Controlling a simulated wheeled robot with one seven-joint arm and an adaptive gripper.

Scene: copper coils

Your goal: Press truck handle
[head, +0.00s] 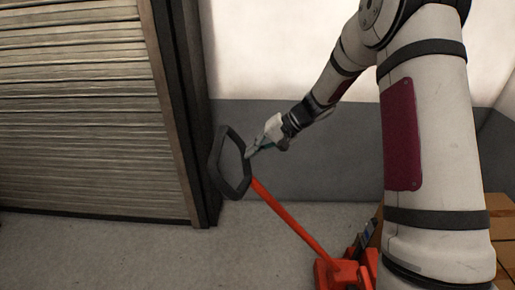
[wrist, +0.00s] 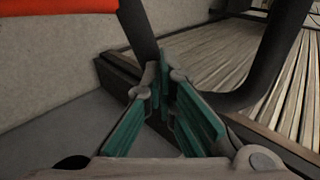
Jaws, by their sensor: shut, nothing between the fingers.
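The truck handle (head: 221,176) is a black closed loop on a red bar (head: 290,220) that slants down to the red truck body (head: 343,274) in the head view. My gripper (head: 249,153) is at the right upper side of the loop. In the wrist view, my gripper (wrist: 165,78) has its green-padded fingers together at the tips, with nothing between them. The black handle loop (wrist: 243,98) passes just beyond the fingertips there, and the red bar (wrist: 60,6) shows at the top left. I cannot tell whether the fingertips touch the loop.
A slatted roller shutter (head: 80,110) with a dark frame stands at the left. A wall (head: 310,130), grey below and white above, is behind the handle. Cardboard boxes (head: 502,215) are at the right edge. The grey floor (head: 130,255) is clear at the front left.

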